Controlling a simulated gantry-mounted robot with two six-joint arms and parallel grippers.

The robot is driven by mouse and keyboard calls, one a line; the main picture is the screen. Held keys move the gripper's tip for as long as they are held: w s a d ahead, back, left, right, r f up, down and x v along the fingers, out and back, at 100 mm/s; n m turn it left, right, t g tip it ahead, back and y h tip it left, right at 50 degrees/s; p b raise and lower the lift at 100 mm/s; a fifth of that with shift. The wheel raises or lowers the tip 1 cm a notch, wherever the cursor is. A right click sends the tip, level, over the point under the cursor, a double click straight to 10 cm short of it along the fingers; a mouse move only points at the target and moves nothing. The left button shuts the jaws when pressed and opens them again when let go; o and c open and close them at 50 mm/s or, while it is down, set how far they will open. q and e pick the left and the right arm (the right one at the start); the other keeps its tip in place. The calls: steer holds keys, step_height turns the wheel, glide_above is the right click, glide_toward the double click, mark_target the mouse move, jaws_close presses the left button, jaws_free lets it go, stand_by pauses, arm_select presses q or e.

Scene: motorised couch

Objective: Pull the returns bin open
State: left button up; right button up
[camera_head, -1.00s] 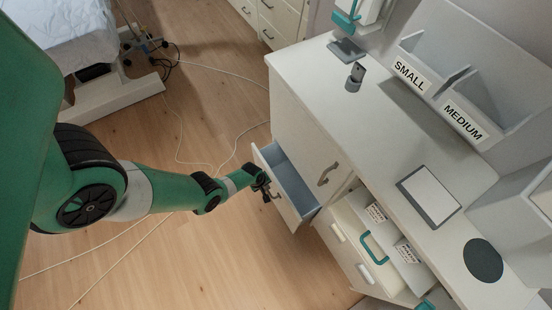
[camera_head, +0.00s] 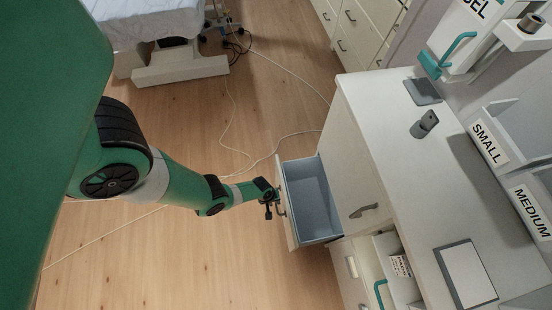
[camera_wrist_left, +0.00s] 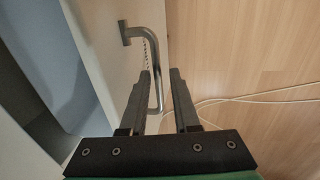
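The returns bin (camera_head: 291,222) is a pale drawer standing pulled out from the white cabinet, with its blue-grey inside showing. It looks empty. Its front also shows at the left of the left wrist view (camera_wrist_left: 88,52), with a bent metal handle (camera_wrist_left: 153,55). My left gripper (camera_head: 276,206) is at this handle on the outer face. In the left wrist view, my left gripper's two fingers (camera_wrist_left: 160,85) stand apart, one on each side of the handle bar, with a gap visible. My right gripper is not in view.
The cabinet's worktop (camera_head: 385,140) carries a small grey holder (camera_head: 424,124) and a framed white panel (camera_head: 467,274). Other drawers and a teal handle (camera_head: 380,293) are below right. Thin cables (camera_head: 232,150) lie on the wooden floor. A bed (camera_head: 160,20) stands at the back left.

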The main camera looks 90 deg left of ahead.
arm_select(q)
steer(key=shift+o, duration=0.6)
steer(key=shift+w+r, duration=0.1)
step_height(320, 180, up, 11)
steer(key=s+p, duration=0.2)
steer(key=p, duration=0.7)
steer(key=shift+s+r+p, duration=0.15)
steer(key=shift+s+p, duration=0.05)
steer(key=shift+p, duration=0.2)
steer(key=shift+d, duration=0.1)
